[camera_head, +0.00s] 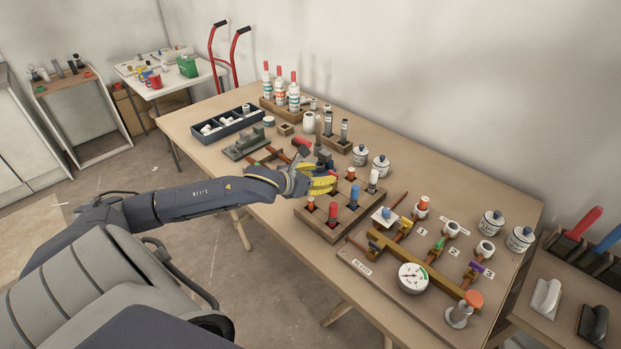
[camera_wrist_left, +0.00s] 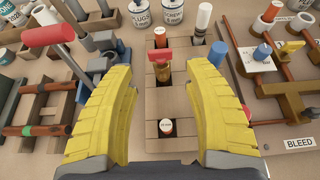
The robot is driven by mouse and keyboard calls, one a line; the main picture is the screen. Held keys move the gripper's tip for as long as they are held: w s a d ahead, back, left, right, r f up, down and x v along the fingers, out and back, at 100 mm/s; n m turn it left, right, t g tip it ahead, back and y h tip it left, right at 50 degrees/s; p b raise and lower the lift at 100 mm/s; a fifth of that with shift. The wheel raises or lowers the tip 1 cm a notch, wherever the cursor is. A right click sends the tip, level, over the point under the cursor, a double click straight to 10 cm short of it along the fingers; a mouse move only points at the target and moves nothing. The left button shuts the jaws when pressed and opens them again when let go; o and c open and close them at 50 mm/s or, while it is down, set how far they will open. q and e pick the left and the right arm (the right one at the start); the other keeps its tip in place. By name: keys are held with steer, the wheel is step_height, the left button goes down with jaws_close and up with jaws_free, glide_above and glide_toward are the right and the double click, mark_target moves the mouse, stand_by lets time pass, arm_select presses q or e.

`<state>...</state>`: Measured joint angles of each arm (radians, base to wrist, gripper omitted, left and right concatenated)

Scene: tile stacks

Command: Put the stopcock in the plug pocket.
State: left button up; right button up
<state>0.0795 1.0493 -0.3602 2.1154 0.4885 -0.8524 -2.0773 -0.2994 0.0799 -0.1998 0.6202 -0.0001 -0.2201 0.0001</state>
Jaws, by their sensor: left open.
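The stopcock (camera_wrist_left: 162,62), a brass body with a red bar handle, stands upright in a cell of the wooden pocket block (camera_head: 336,231). My left gripper (camera_head: 326,185) is over the block. In the left wrist view its open yellow fingers (camera_wrist_left: 163,78) lie on either side of the stopcock, apart from it. A small round piece with a white label (camera_wrist_left: 167,127) sits in the nearer cell. A blue-topped piece (camera_wrist_left: 191,53) and a white cylinder (camera_wrist_left: 203,18) fill cells to the right. The right finger hides part of the block; I cannot tell which cell is the plug pocket. My right gripper is not in view.
A pipe board with a gauge (camera_head: 412,278) lies to the right of the block. White jars (camera_head: 360,155) stand behind the block. A blue tray (camera_head: 230,124) is at the far left.

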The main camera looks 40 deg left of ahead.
arm_select(q)
steer(key=shift+v, duration=2.15)
steer(key=shift+r, duration=0.1)
